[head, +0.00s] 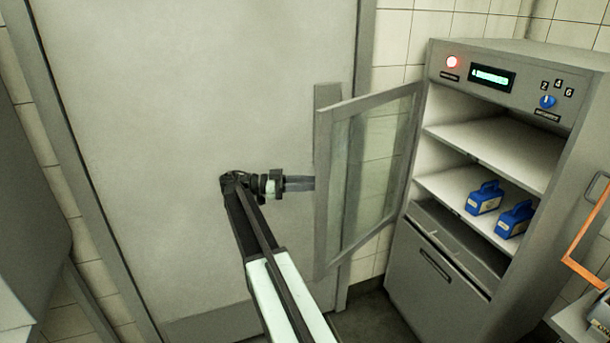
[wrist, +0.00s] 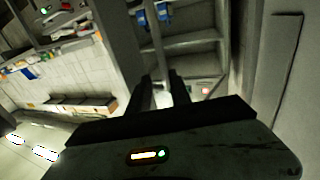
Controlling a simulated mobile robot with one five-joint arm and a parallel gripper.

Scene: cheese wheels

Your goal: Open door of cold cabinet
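The cold cabinet (head: 440,265) stands at the right in the head view. Its glass door (head: 322,195) is swung wide open to the left, hinged on the cabinet's left side. My gripper (head: 303,183) is at the door's free edge, left of the frame. In the wrist view my gripper's fingers (wrist: 162,90) are apart, with a narrow grey upright (wrist: 153,42) just beyond the gap. The fingertips meet the door's edge in the head view, so I cannot tell whether they touch it. No handle shows clearly.
Two blue containers (head: 485,198) stand on the cabinet's lower shelf; its upper shelf (head: 490,150) is empty. A large grey room door (head: 150,120) is behind my arm. An orange-edged object (head: 590,230) is at the far right. Bare floor (head: 375,318) shows below the open door.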

